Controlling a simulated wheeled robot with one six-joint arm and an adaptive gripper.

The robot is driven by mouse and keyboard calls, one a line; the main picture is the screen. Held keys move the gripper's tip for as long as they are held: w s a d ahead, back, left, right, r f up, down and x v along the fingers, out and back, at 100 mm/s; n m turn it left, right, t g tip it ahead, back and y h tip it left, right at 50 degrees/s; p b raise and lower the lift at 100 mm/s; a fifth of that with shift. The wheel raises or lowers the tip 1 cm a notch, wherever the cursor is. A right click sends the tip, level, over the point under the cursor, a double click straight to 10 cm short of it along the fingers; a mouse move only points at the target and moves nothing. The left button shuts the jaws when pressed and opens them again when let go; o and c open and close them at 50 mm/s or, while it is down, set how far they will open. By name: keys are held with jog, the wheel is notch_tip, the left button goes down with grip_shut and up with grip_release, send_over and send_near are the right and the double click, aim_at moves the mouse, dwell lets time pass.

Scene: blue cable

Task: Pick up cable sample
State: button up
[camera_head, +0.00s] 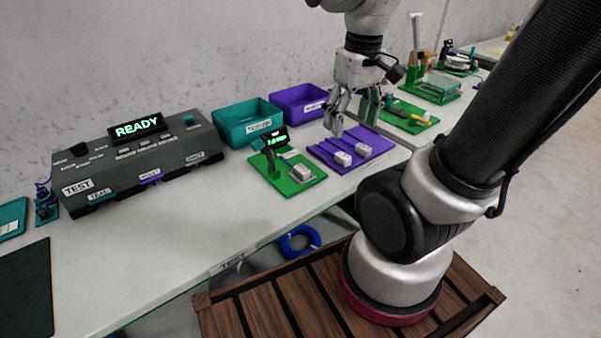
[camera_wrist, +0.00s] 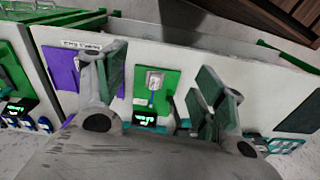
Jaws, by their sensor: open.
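My gripper (camera_head: 350,121) is open and empty above the table, over the back of the purple plate in the head view. In the wrist view its two fingers (camera_wrist: 160,75) stand apart, with the green plate (camera_wrist: 167,85) seen between them. A white connector block (camera_wrist: 154,81) sits on that plate with a short blue cable piece (camera_wrist: 153,99) beside it. In the head view the green plate (camera_head: 275,181) carries the white block (camera_head: 301,173) and a small lit display. The purple plate (camera_head: 368,143) beside it holds two white blocks (camera_head: 341,158). Which piece is the cable sample is unclear.
A grey test box (camera_head: 140,160) reading READY stands at left. A teal bin (camera_head: 240,128) and a purple bin (camera_head: 297,102) stand at the wall. Green fixtures (camera_head: 410,117) are further right. A blue coil (camera_head: 300,241) lies below the table.

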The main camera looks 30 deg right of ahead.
jog(key=w+a+f+n+g, duration=0.2)
jog(key=w+f+n, duration=0.8)
jog(key=f, duration=0.4)
jog(key=n+t, duration=0.1)
jog(key=n, duration=0.5)
send_over(305, 167)
jog(key=shift+s+f, duration=0.25)
jog(key=shift+f, duration=0.2)
jog(key=n, duration=0.1)
jog(key=w+n, duration=0.1)
jog(key=n, duration=0.1)
jog(key=shift+a, duration=0.1)
jog(key=shift+f, duration=0.15)
jog(key=shift+n, duration=0.3)
jog(key=f, duration=0.7)
jog(key=shift+s+f, duration=0.2)
jog(key=shift+f, duration=0.05)
jog(key=c, duration=1.2)
